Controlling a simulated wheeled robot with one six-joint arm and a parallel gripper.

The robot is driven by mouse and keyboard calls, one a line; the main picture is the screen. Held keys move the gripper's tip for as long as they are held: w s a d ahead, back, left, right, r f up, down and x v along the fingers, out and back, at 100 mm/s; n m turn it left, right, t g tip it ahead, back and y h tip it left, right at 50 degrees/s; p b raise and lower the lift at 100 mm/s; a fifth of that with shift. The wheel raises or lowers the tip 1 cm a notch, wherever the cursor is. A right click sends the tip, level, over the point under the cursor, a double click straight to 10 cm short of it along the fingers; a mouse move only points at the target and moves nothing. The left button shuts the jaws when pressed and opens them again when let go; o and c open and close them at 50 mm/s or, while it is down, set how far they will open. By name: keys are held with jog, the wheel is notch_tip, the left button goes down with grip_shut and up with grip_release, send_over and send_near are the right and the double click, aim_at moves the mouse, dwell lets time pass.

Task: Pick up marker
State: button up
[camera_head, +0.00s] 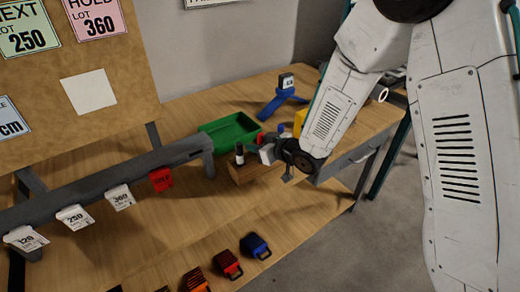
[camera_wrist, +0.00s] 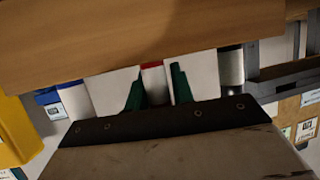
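A wooden block (camera_head: 258,170) on the bench holds upright markers. A black-and-white marker (camera_head: 240,155) stands at its left end and also shows in the wrist view (camera_wrist: 231,68). A white marker with a red band (camera_wrist: 153,84) is in the middle of the wrist view, and a white marker with a blue band (camera_wrist: 74,98) is left of it. My gripper (camera_wrist: 158,92) is at the block, its green fingers on either side of the red-banded marker. A gap shows beside the right finger, so it looks open. Its lower fingers are hidden by my gripper body.
A green bin (camera_head: 229,131) stands just behind the block. A blue stand (camera_head: 277,102) with a small device and a yellow object (camera_head: 299,121) are farther back. A grey rail (camera_head: 110,184) with hanging tags runs along the left.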

grip_shut()
jog(key=shift+r, duration=0.1)
notch_tip(320, 180, up, 10)
dwell(0.5)
jog(key=shift+c, duration=1)
grip_release()
grip_shut()
notch_tip(320, 180, up, 7)
